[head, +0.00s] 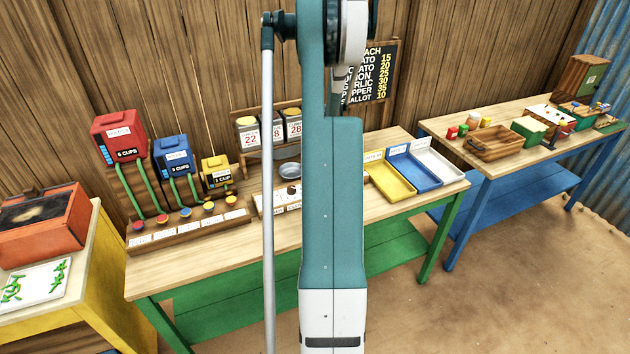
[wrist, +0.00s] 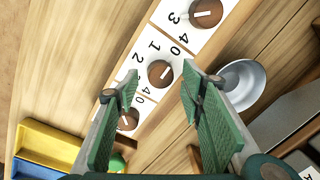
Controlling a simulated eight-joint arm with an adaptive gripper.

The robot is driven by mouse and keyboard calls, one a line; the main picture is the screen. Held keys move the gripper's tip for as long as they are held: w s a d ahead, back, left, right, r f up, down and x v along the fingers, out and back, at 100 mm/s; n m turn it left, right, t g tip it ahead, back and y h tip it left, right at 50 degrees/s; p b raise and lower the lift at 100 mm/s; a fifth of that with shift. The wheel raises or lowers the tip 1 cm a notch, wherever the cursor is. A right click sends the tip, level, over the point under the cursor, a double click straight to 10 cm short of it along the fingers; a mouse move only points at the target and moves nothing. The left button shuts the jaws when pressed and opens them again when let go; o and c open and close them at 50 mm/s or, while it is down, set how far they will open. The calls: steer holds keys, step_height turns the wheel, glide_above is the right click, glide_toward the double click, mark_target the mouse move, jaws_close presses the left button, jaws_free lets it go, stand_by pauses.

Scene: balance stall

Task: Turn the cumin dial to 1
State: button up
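Three brown round dials with white pointer marks sit in a row on white numbered plates in the wrist view: an upper dial (wrist: 207,12), a middle dial (wrist: 160,73) and a lower dial (wrist: 127,121). I cannot read which one is cumin, or the middle pointer's exact number. My gripper (wrist: 160,69) is open and empty, its green-padded fingers on either side of the middle dial in the picture; contact is not clear. The lower dial is partly covered by the left finger. In the head view my arm hides the gripper and most of the dial board (head: 259,204).
A metal bowl (wrist: 243,84) lies close right of the fingers. Yellow (head: 388,180), blue (head: 414,168) and white trays (head: 440,158) stand right of my arm. Red (head: 120,137), blue and yellow dispensers stand left. Canisters with number labels stand behind the dials.

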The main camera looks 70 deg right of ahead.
steer(key=shift+f, duration=0.75)
steer(key=shift+c, duration=0.3)
steer(key=c, duration=0.8)
steer(key=shift+n+b, duration=0.3)
steer(key=n+b, duration=0.2)
steer(key=n, duration=0.1)
steer(key=shift+f, duration=0.1)
steer(key=n+b, duration=0.2)
steer(key=n, duration=0.3)
steer(key=shift+w+y, duration=0.1)
steer(key=shift+y, duration=0.3)
